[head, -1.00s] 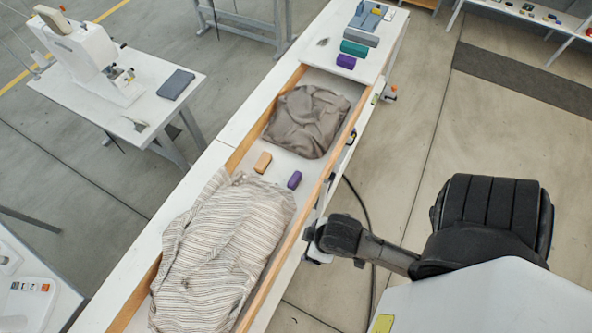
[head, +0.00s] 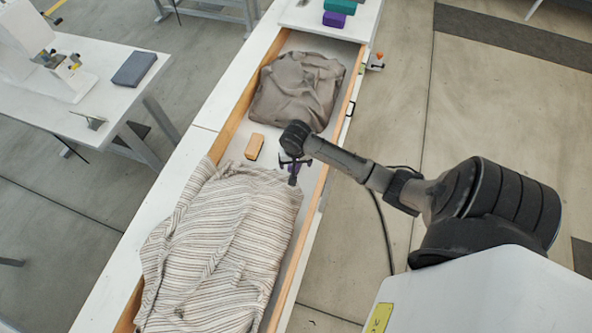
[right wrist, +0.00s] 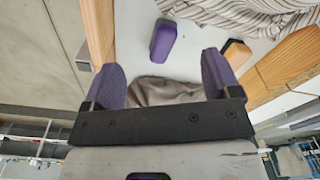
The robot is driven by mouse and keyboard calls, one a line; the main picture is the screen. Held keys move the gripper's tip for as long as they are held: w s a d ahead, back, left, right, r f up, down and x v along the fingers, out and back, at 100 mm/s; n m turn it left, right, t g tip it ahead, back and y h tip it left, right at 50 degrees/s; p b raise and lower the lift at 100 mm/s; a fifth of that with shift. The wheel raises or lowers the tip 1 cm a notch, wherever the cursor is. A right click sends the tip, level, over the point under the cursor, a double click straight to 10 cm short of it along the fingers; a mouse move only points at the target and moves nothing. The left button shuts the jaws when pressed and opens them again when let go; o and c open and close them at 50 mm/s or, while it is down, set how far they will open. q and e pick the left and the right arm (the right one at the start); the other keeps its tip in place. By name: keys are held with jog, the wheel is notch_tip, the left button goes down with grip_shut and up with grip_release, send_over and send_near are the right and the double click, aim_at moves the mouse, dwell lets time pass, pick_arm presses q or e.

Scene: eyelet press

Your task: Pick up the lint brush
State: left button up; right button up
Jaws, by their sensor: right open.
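A tan block with a dark edge (head: 254,147), possibly the lint brush, lies in the long wooden-sided tray between two cloths. It also shows in the right wrist view (right wrist: 236,54), right of centre. A purple block (right wrist: 165,40) lies near it on the white tray floor. My right gripper (head: 291,165) is over the tray, just right of the tan block, and partly hides the purple block in the head view. In the right wrist view its purple-padded fingers (right wrist: 162,76) are spread wide with nothing between them; the purple block is beyond their tips. My left gripper is not in view.
A striped cloth (head: 215,250) fills the near part of the tray, and a folded grey-brown cloth (head: 297,92) lies farther back. Wooden side walls (head: 237,103) edge the tray. White tray floor is bare around the two blocks. Purple and green blocks (head: 338,10) lie beyond the tray.

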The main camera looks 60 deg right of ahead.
jog(key=w+d+f+m+b, duration=0.4)
jog(key=d+f+m+b, duration=0.1)
jog(key=d, duration=0.3)
jog(key=shift+m, duration=0.3)
jog(key=f+b, duration=0.1)
jog(key=f, duration=0.3)
jog(key=f+b, duration=0.1)
jog(key=f, duration=0.2)
jog(key=shift+w+d+f, duration=0.15)
jog(key=shift+w+f, duration=0.05)
jog(key=shift+f, duration=0.2)
jog(key=shift+f+b, duration=1.1)
jog(key=shift+f, duration=1.55)
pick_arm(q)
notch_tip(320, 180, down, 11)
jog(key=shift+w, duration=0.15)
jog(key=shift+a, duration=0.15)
pick_arm(e)
jog(key=c, duration=1)
notch_tip(320, 180, up, 9)
jog(key=p, duration=0.3)
jog(key=shift+c, duration=0.2)
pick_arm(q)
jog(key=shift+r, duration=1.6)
pick_arm(e)
jog(key=shift+r, duration=0.55)
